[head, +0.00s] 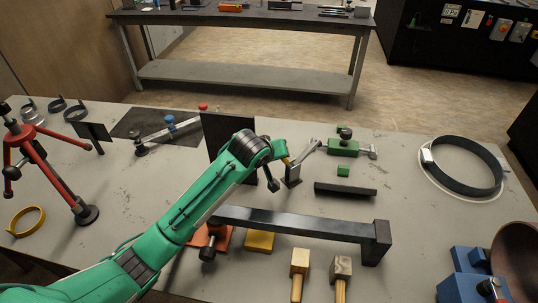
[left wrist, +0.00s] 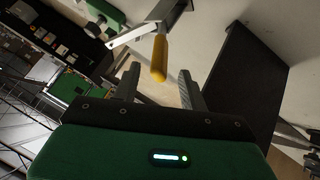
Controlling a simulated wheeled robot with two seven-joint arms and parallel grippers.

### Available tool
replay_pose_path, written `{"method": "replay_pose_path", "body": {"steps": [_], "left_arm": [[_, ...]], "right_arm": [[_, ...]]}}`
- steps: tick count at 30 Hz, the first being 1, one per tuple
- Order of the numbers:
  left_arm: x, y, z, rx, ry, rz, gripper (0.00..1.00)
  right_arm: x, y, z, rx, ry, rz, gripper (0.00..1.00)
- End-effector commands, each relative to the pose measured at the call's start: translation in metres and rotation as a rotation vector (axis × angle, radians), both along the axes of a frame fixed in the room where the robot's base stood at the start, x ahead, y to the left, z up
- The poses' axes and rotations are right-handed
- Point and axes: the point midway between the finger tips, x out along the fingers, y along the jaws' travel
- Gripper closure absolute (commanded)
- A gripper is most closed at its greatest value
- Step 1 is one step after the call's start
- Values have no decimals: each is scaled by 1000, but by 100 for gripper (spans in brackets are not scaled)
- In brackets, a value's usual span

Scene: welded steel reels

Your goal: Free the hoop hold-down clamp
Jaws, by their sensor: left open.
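A toggle-type clamp (head: 293,172) with a grey metal body and a yellow handle (head: 285,161) stands near the middle of the bench. In the left wrist view its yellow handle (left wrist: 158,58) shows between the two fingers of my left gripper (left wrist: 159,70), with gaps on both sides. The gripper is open, and its fingers are mostly hidden in the head view behind my green arm. A dark hoop (head: 466,166) lies on a white ring at the right, with a small grey block at its left edge. I cannot tell which part holds the hoop. My right gripper is not in view.
An upright dark plate (head: 216,132) stands close to my left wrist. A dark steel bar (head: 300,224) crosses in front, with mallets (head: 299,262) below it. A green clamp (head: 343,148) is just right. A red tripod (head: 42,155) stands left.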

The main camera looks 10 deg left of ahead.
Motion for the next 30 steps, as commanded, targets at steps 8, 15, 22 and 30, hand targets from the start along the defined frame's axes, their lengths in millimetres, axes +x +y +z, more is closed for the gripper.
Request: {"method": "replay_pose_path", "body": {"steps": [8,15,22,30], "left_arm": [[-31,10,32,-2,0,-2,57],[-40,13,42,-1,1,-1,57],[-40,13,42,0,1,0,57],[-42,13,41,52,28,-55,100]], "right_arm": [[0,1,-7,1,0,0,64],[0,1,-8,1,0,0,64],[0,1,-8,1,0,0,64],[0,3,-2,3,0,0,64]]}}
